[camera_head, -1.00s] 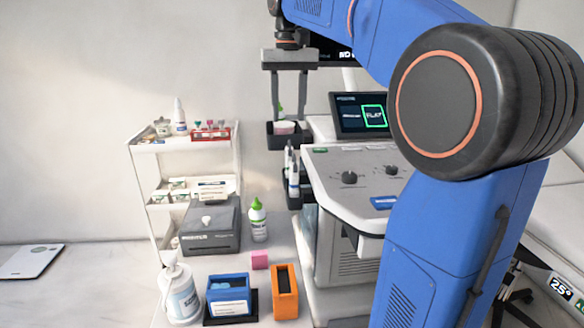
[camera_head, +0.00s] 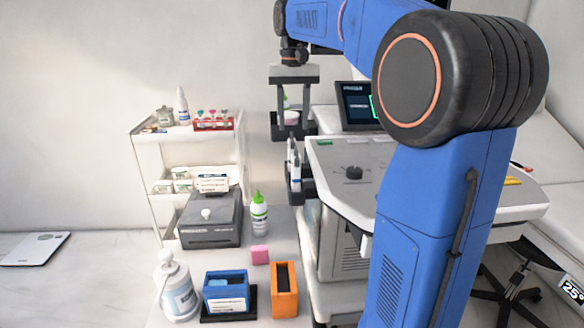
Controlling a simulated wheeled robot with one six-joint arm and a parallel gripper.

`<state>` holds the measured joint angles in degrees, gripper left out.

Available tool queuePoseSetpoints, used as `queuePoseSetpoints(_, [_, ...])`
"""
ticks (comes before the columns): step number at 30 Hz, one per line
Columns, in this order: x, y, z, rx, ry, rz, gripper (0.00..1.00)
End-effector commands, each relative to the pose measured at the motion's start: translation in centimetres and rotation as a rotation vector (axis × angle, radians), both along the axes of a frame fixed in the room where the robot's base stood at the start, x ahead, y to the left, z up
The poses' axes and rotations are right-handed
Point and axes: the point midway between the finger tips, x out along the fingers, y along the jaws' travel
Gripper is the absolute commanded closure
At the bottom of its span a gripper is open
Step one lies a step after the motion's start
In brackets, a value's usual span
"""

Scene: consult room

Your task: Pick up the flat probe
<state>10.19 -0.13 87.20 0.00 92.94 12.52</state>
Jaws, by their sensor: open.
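My gripper (camera_head: 292,108) points down, open, with its two grey fingers apart. It is at the left side of the white ultrasound cart (camera_head: 345,210), in front of or above a black holder (camera_head: 282,131) with a pinkish-white item in it. I cannot tell whether the fingers touch the holder. Below, white probe-like handles (camera_head: 293,165) stand upright in another black holder (camera_head: 296,191) on the cart's side. I cannot tell which of them is the flat probe. Nothing shows clearly held between the fingers. The cart's screen (camera_head: 355,105) is partly hidden by my blue arm.
A white shelf trolley (camera_head: 146,195) stands at left. The low table holds a grey box (camera_head: 210,222), green-capped bottle (camera_head: 259,218), pink block (camera_head: 260,254), blue bin (camera_head: 226,292), orange holder (camera_head: 284,300) and pump bottle (camera_head: 177,288). A stool (camera_head: 520,280) stands at right.

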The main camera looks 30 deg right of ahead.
Motion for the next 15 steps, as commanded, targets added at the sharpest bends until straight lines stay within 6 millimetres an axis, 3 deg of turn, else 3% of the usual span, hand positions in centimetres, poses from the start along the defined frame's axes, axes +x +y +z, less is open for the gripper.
queuePoseSetpoints(15, [0.2, 0.3, -4.9, 0.0, 0.002, 0.0, 0.59])
